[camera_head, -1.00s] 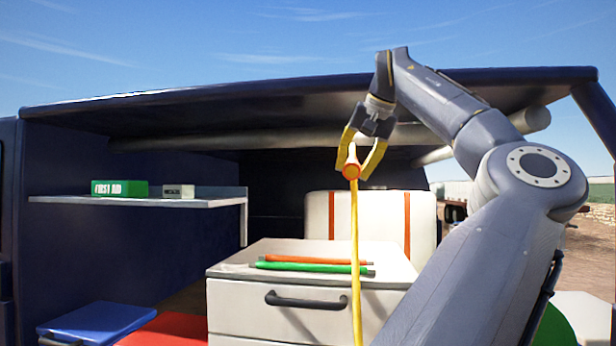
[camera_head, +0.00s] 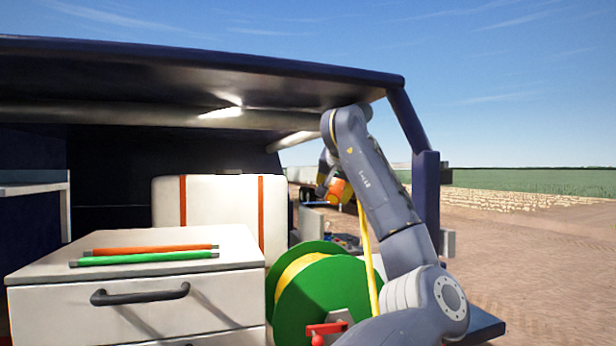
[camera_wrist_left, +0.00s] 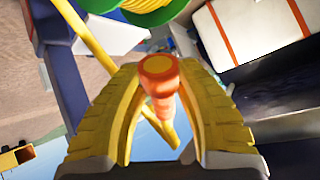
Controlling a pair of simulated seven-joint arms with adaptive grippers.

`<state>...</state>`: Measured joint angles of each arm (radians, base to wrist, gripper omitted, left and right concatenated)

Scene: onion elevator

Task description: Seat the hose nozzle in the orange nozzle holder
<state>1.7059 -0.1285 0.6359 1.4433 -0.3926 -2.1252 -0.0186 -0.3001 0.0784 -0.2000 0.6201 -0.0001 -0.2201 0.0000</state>
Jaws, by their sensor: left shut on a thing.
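The hose nozzle (camera_head: 344,191) is orange. It is held in my left gripper (camera_head: 338,187), beside the rear opening of the vehicle. In the left wrist view the nozzle (camera_wrist_left: 161,88) sits between the two yellow fingers of the left gripper (camera_wrist_left: 162,78), its round end facing the camera. The yellow hose (camera_head: 368,252) hangs down from it in front of the reel. An orange-yellow bracket (camera_wrist_left: 16,158) with a dark opening shows at the lower left of the wrist view, apart from the nozzle; I cannot tell surely whether it is the nozzle holder. My right gripper is out of view.
A green hose reel (camera_head: 322,293) with a red crank (camera_head: 325,329) stands below the arm. A white drawer cabinet (camera_head: 120,312) carries an orange and a green stick. A dark post (camera_head: 412,125) stands close right of the arm, under the roof. Open field lies beyond.

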